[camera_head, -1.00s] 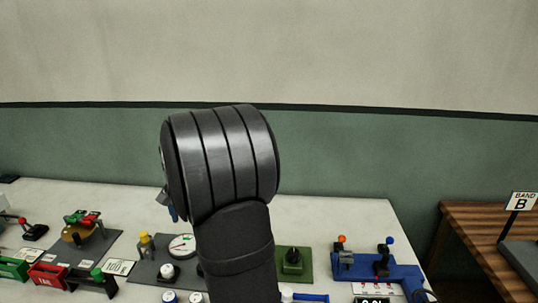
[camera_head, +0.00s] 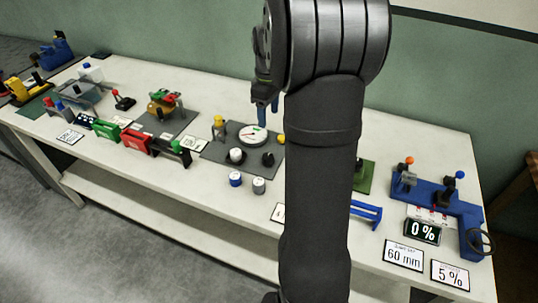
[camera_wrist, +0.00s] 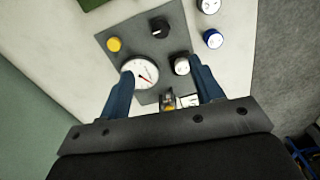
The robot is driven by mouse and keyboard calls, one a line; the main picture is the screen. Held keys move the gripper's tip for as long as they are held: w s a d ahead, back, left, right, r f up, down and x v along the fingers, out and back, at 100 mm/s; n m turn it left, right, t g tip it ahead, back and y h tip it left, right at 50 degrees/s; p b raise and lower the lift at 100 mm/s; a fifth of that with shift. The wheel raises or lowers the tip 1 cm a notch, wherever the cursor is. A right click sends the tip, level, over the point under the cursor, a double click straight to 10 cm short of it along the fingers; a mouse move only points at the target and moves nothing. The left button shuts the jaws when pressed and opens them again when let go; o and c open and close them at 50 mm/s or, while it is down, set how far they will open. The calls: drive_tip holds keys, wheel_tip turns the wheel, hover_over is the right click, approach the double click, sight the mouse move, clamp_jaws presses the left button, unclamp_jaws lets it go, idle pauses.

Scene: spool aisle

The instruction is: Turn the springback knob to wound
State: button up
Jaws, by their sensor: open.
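No knob carries a readable "springback" or "wound" mark, so I cannot tell which one is meant. The grey board (camera_head: 213,153) bears a white-topped knob (camera_head: 236,156), a black knob (camera_head: 268,159) and a round white gauge (camera_head: 252,133) with a red needle. The wrist view shows the black knob (camera_wrist: 160,27), the white-topped knob (camera_wrist: 181,65) and the gauge (camera_wrist: 140,73). My gripper (camera_wrist: 163,80) is open and empty above the board, its blue fingers either side of the gauge and white-topped knob. In the head view my arm partly hides the gripper (camera_head: 264,108).
A yellow button (camera_wrist: 114,44) and a yellow-topped post (camera_head: 218,124) are on the grey board. Blue (camera_head: 235,179) and grey (camera_head: 258,186) round pieces stand in front. A green board (camera_head: 369,177) is partly behind my arm; a blue lever fixture (camera_head: 465,212) stands right.

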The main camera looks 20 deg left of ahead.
drive_tip(key=n, duration=0.3)
approach(269, 156)
wheel_tip(269, 156, down, 10)
drive_tip(key=shift+r, duration=0.2)
idle(0.3)
drive_tip(key=c, duration=1)
